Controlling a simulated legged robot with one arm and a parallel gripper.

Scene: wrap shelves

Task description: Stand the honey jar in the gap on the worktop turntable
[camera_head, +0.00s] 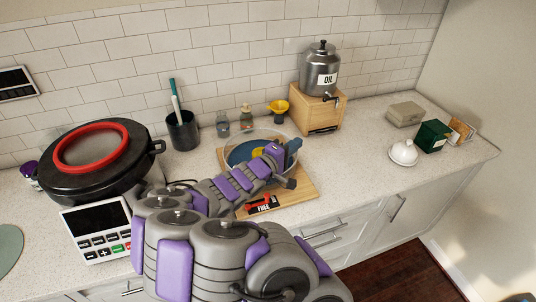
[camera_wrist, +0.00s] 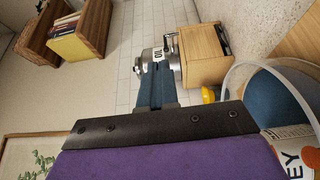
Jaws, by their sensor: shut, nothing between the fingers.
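The turntable (camera_head: 236,157) is a round blue-floored piece with a clear rim, on the worktop behind and beside my forearm. It also shows at the right of the wrist view (camera_wrist: 268,98). A white label with the letters "EY" (camera_wrist: 299,160), likely the honey jar's, shows inside the clear rim in that view's lower right corner; the rest is cut off. A yellow thing (camera_head: 257,152) shows inside the turntable in the head view, partly hidden by my arm. My gripper (camera_head: 291,147) is over the turntable's right side. Its blue fingers (camera_wrist: 156,88) are together and empty.
A metal oil dispenser (camera_head: 321,68) stands on a wooden stand (camera_head: 316,107) behind right. A wooden board (camera_head: 293,197) with a red "FREE" packet (camera_head: 262,204) lies in front. Worktop to the right of the board is clear.

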